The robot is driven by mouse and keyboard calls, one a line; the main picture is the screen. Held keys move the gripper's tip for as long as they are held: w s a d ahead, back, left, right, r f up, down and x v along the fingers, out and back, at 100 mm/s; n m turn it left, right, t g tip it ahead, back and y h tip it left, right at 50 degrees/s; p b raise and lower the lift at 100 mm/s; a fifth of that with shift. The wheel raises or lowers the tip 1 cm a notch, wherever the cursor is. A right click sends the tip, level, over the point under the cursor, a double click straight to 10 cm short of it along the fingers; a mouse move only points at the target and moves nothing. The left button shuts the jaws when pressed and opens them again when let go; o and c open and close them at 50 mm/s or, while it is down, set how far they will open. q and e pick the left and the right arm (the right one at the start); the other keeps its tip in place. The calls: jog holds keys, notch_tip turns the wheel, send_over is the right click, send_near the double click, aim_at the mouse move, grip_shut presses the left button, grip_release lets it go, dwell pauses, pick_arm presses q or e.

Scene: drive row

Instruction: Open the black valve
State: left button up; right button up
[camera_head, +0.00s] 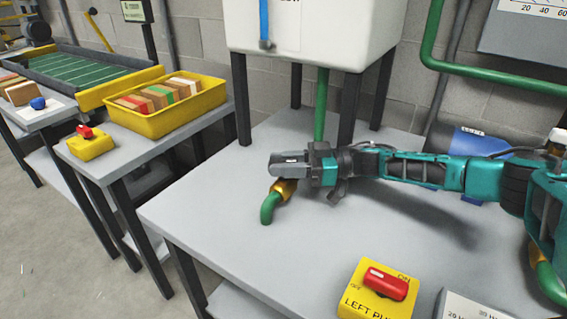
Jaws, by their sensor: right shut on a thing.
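A green pipe spout (269,207) with a brass fitting (284,190) stands on the grey table below a white tank. My right gripper (290,164) reaches in from the right, over the brass fitting, and is shut on the black valve at the pipe. The gripper's dark fingers and body hide most of the valve, so its handle angle cannot be made out. My left gripper is not in view.
The white tank (312,32) stands on black legs behind the gripper. A yellow switch box with a red knob (387,284) sits at the front right. A blue cylinder (478,142) lies behind my arm. A yellow bin (172,110) is at left. The table's front left is clear.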

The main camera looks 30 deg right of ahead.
jog(key=shift+n+g, duration=0.4)
jog(key=o, duration=1)
jog(key=shift+c, duration=0.2)
jog(key=v, duration=1.2)
jog(key=shift+w+f, duration=0.1)
jog(key=shift+f, duration=0.05)
